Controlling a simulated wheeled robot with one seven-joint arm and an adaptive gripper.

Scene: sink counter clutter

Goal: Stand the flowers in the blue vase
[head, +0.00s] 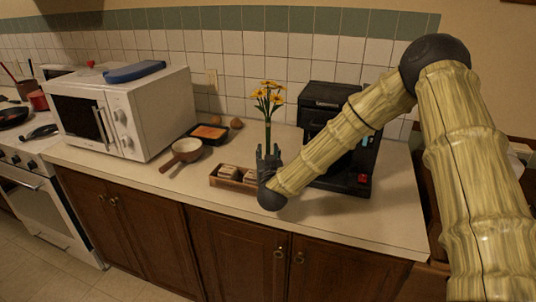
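The flowers (268,98), yellow blooms on an upright green stem, rise just above and behind my gripper (268,151) over the counter. My gripper points away from the camera with its dark fingers around the lower end of the stem in this view. Whether the fingers touch the stem or are shut on it cannot be told. The foot of the stem is hidden behind the fingers. No upright blue vase shows. A long blue object (135,71) lies on top of the microwave; I cannot tell whether it is the vase.
A wooden box with pale items (222,183) stands left of my gripper. A brown pan (186,151), a dark tray with orange contents (209,133) and the white microwave (124,112) are further left. A black coffee machine (318,100) is behind my arm. The front counter strip is clear.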

